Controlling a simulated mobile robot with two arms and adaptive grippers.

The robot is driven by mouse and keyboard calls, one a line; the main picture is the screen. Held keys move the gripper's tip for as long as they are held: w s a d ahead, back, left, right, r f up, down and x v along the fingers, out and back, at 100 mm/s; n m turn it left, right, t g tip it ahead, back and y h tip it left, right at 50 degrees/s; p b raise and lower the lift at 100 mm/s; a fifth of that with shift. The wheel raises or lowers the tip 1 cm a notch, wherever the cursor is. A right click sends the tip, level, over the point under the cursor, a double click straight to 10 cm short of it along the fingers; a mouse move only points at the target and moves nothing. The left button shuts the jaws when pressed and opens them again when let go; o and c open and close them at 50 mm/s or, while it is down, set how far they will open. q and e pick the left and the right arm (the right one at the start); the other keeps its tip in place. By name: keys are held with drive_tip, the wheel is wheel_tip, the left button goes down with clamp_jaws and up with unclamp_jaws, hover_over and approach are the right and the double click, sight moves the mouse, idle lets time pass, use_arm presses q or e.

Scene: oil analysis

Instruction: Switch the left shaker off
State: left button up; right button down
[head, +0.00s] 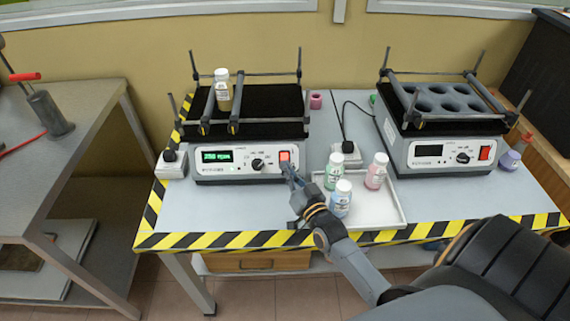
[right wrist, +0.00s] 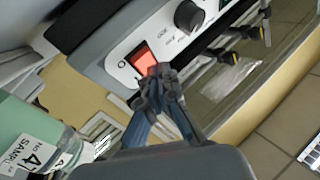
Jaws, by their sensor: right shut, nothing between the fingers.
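The left shaker (head: 215,163) stands on the table with its green display (head: 217,156) lit. Its red power switch (head: 285,156) is at the right end of the front panel and looks lit; it also shows in the right wrist view (right wrist: 143,58). A bottle (head: 223,90) stands on its black platform between the bars. My right gripper (head: 288,168) is shut and empty, its fingertips at the lower edge of the switch. In the right wrist view the fingertips (right wrist: 160,72) cover the switch's lower corner; I cannot tell whether they touch. My left gripper is not in view.
A white tray (head: 385,212) with green, blue and pink sample bottles lies right beside my right gripper. The right shaker (head: 440,155) stands farther right with a dark display. Power sockets (head: 171,165) and a cable sit near the shakers.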

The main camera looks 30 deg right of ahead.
idle(0.6)
drive_tip(key=shift+w+d+f, duration=0.2)
drive_tip(key=shift+w+f, duration=0.05)
drive_tip(key=shift+w, duration=0.1)
drive_tip(key=shift+w+d+f+b, duration=0.1)
drive_tip(key=shift+w+f+b, duration=0.1)
drive_tip(key=shift+b, duration=0.15)
idle(0.6)
drive_tip(key=shift+r, duration=0.1)
drive_tip(key=shift+s+a+r+p, duration=0.35)
drive_tip(key=shift+s+p, duration=0.25)
drive_tip(key=shift+p, duration=0.2)
drive_tip(key=shift+r, duration=0.1)
drive_tip(key=s+a+r+p, duration=0.1)
drive_tip(key=p, duration=0.1)
drive_tip(key=s+a+r+p, duration=0.1)
drive_tip(key=s+p, duration=0.1)
drive_tip(key=shift+s+r, duration=0.25)
drive_tip(key=shift+r, duration=0.15)
